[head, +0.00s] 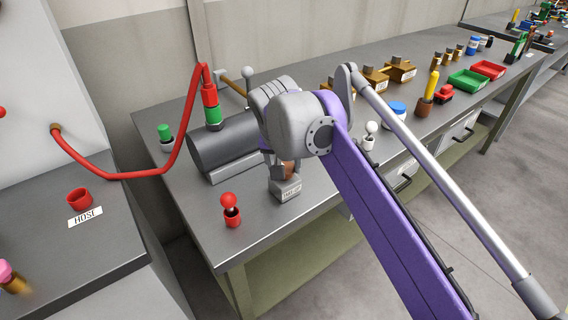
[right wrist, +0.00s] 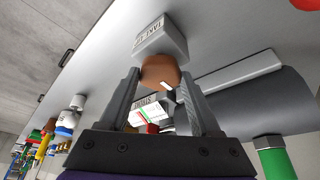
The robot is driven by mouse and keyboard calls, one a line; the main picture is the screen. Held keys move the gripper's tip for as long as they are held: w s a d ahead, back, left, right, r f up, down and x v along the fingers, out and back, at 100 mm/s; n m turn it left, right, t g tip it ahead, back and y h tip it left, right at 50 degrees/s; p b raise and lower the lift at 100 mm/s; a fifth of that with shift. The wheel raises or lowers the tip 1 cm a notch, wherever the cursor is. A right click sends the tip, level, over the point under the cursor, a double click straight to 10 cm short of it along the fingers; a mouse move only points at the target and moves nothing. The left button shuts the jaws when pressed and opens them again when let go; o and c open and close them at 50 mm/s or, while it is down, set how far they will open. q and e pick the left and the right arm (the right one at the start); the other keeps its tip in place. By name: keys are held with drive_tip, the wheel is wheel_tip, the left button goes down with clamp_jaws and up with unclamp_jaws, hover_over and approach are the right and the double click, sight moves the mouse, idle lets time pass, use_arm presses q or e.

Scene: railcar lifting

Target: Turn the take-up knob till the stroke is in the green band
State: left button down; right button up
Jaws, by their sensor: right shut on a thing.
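The take-up knob (right wrist: 160,70) is a brown-orange knob on a grey block (head: 287,189) with a label that seems to read TAKE-UP. My right gripper (head: 282,166) comes from above and is shut on the knob, one finger on each side in the right wrist view. The knob is mostly hidden by the gripper in the head view. Between the fingers in the right wrist view is a white stroke gauge (right wrist: 140,119) with green and red marks. It is small and partly hidden, so I cannot tell where the stroke stands. My left gripper is not in view.
A dark grey cylinder (head: 222,142) lies left of the knob, with a red hose (head: 180,146) joined on top. A white-topped piece (head: 370,134) and blue-lidded jar (head: 395,113) stand to the right.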

drive_tip(key=c, duration=0.4)
drive_tip(key=shift+o, duration=0.2)
